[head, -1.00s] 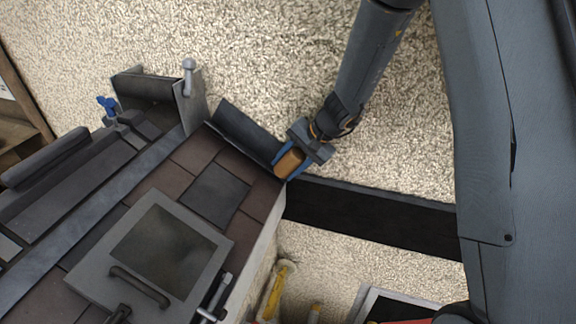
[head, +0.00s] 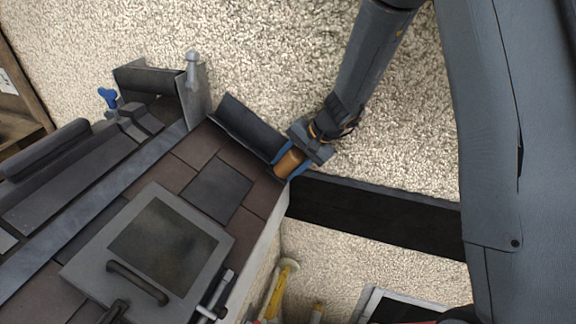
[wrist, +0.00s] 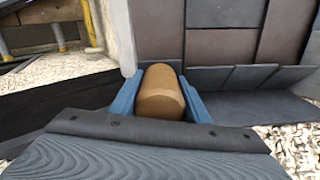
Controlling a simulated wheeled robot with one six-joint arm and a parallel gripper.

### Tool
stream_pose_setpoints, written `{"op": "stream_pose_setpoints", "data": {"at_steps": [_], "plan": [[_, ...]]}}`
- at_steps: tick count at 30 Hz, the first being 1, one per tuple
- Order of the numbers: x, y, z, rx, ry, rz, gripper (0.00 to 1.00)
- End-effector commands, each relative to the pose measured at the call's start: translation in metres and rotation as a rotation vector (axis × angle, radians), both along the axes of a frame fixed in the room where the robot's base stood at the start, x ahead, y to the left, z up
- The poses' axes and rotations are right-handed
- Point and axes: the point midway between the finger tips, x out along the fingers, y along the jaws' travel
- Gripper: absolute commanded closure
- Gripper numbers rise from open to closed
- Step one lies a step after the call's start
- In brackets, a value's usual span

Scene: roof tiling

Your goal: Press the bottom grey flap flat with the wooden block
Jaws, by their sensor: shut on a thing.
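My gripper (head: 291,165) is shut on a brown wooden block (head: 288,162); the block also shows between the blue fingers in the wrist view (wrist: 160,93). The block is at the near corner of the roof, at the end of the bottom grey flap (head: 247,128). The flap runs along the roof's lower edge and appears tilted up from the tiles. In the wrist view the flap (wrist: 255,107) extends to the right of the block. I cannot tell whether the block touches the flap, as the fingers hide the contact.
Brown and grey tiles (head: 217,190) cover the roof, with a framed window (head: 147,252) on it. A metal post (head: 194,95) stands at the flap's far end. A black beam (head: 375,217) runs right from the roof corner. Yellow-handled tools (head: 278,290) are below.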

Motion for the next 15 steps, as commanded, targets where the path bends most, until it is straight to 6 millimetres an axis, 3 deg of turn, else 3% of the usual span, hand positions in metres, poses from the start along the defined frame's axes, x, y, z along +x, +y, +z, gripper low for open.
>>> {"op": "stream_pose_setpoints", "data": {"at_steps": [15], "plan": [[0.0024,0.0064,-0.0105,0.0,0.0,0.0,0.8]]}}
